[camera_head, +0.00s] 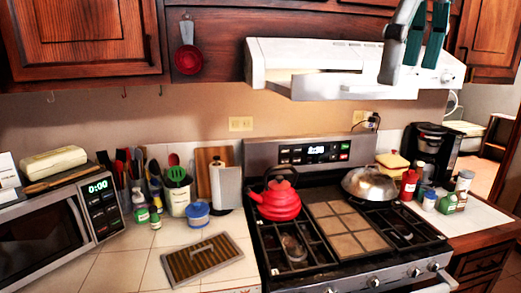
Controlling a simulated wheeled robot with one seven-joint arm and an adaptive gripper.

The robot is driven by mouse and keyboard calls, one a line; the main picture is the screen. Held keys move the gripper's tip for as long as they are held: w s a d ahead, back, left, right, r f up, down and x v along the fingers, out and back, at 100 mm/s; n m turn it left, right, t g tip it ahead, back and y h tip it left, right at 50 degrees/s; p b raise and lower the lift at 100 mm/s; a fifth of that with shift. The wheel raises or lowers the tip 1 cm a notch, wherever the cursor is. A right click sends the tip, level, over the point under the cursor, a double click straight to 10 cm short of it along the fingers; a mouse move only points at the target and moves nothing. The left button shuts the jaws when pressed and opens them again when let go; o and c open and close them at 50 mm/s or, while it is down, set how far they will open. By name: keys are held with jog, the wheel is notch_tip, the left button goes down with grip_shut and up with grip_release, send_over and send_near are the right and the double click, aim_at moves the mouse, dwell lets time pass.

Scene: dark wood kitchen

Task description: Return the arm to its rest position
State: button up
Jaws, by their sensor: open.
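My gripper (422,58) hangs at the top right, in front of the white range hood. Its two teal fingers point down with a gap between them, and nothing is held. A grey part of my arm (398,45) shows just left of the fingers. The upper part of the gripper and most of the arm are cut off by the top edge of the picture.
A white range hood (335,65) is behind my gripper. Below are the stove (352,267), a red kettle (279,203) and a metal lid or bowl (369,184). Bottles and a coffee maker (434,150) stand right; a microwave (40,245) stands left.

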jog(key=s+f+n+t+b, duration=0.1)
jog(key=s+f+n, duration=0.2)
jog(key=f+n, duration=1)
jog(key=s+d+f+n+t+b, duration=0.1)
jog(key=s+f+n+t, duration=0.1)
jog(key=f+n, duration=1.2)
jog(key=shift+s+f, duration=0.25)
jog(key=shift+s, duration=0.65)
jog(key=shift+d, duration=0.1)
